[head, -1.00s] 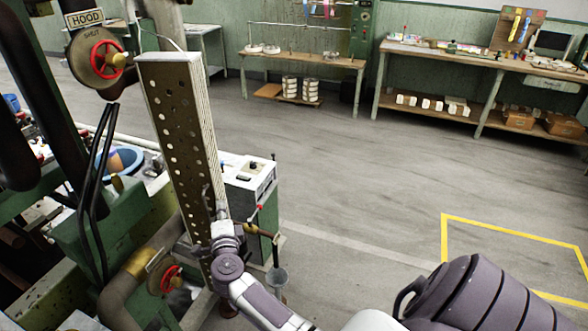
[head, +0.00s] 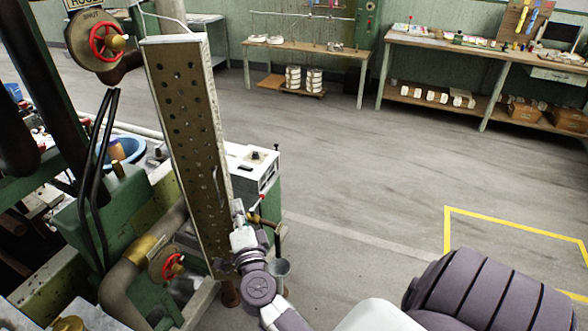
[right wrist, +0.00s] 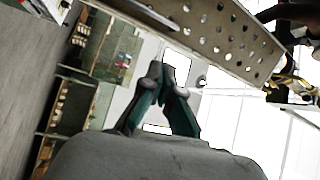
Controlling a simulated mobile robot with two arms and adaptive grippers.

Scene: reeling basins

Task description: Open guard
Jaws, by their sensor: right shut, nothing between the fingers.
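The guard looks to be the tall perforated metal panel (head: 185,130) at the left of the head view. It stands tilted, its top farther left than its foot. Its holed face also crosses the top of the right wrist view (right wrist: 225,38). My right gripper (head: 239,212) is at the panel's lower right edge. In the right wrist view its two dark fingers (right wrist: 168,72) are together and empty, close below the panel's edge. I cannot tell whether they touch it. My left gripper is out of view.
Red handwheels (head: 104,42) sit on the machine at upper left and lower left (head: 172,266). A white-topped control box (head: 250,165) stands behind the panel. A blue basin (head: 122,150) is left of it. Benches (head: 305,55) line the back wall. The floor at right is open, with yellow marking (head: 510,224).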

